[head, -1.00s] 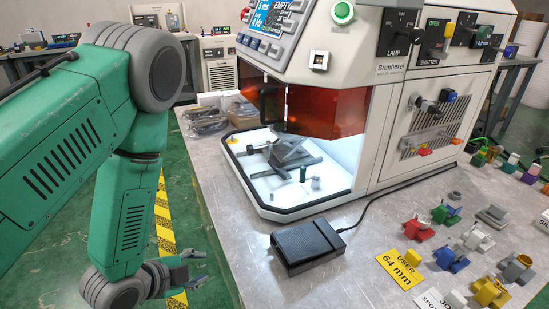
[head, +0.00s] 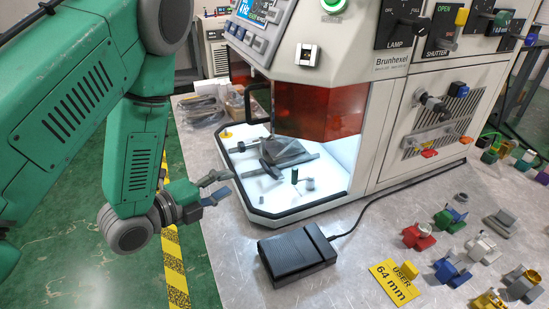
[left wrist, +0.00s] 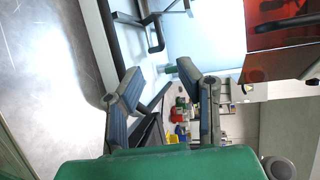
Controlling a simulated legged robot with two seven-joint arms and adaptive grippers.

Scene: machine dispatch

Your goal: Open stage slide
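The stage (head: 284,153) is a dark grey plate on crossed bars inside the lit white chamber of the machine (head: 340,60), below the orange shield (head: 318,112). Small posts, one of them green (head: 294,176), stand on the chamber floor in front of it. My left gripper (head: 220,187) is just left of the chamber's front-left rim, apart from the stage. In the left wrist view its two fingers (left wrist: 160,95) are spread with nothing between them, and the chamber lies beyond. My right gripper is in neither view.
A black pedal (head: 297,254) with a cable lies on the table before the machine. Several coloured fixtures (head: 450,245) and a yellow "USER 64 mm" label (head: 394,281) are at right. Bagged items (head: 200,108) lie left of the chamber.

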